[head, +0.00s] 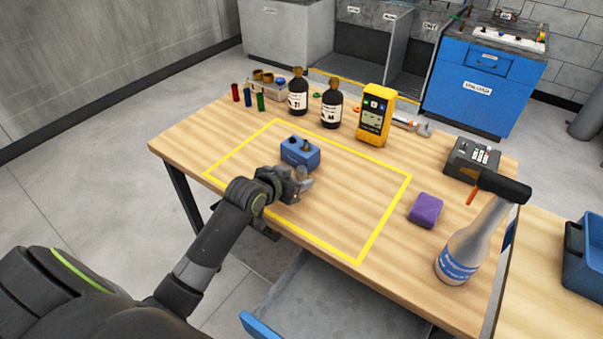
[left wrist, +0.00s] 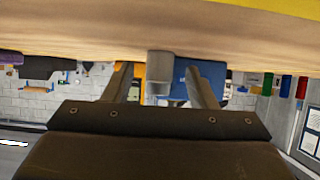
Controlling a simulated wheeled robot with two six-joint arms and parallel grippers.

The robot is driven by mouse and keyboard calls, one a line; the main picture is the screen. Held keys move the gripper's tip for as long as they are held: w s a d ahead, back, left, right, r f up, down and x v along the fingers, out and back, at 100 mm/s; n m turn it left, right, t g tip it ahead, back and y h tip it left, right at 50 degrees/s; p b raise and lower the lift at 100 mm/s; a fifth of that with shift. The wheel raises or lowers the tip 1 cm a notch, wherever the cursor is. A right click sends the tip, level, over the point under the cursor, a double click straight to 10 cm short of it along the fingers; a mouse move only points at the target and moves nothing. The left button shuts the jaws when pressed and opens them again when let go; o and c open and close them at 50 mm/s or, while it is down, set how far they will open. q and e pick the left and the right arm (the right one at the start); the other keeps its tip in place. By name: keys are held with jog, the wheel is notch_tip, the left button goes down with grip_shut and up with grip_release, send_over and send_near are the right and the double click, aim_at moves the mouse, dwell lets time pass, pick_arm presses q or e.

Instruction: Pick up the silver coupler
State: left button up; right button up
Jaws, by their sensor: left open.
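The silver coupler (left wrist: 160,69) is a short grey cylinder standing on the wooden table. In the left wrist view, which is upside down, it shows between the two fingers of my left gripper, with space on both sides. My left gripper (head: 297,185) is open and low over the table inside the yellow outline, in front of the blue block. In the head view, grey parts at the fingertips make it hard to tell coupler from fingers. I cannot tell how deep the coupler sits between the fingers. My right gripper is out of view.
A blue block (head: 300,153) with dark fittings stands just behind my left gripper. Dark bottles (head: 298,96) and a yellow meter (head: 373,118) stand at the back. A purple sponge (head: 425,209) and spray bottle (head: 464,250) are at right. The outlined area's right half is clear.

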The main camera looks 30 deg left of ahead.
pick_arm(q)
jog(key=shift+w+d+f, duration=0.1)
jog(key=shift+w+f, duration=0.25)
jog(key=shift+w, duration=0.3)
jog(key=shift+r, duration=0.1)
grip_shut()
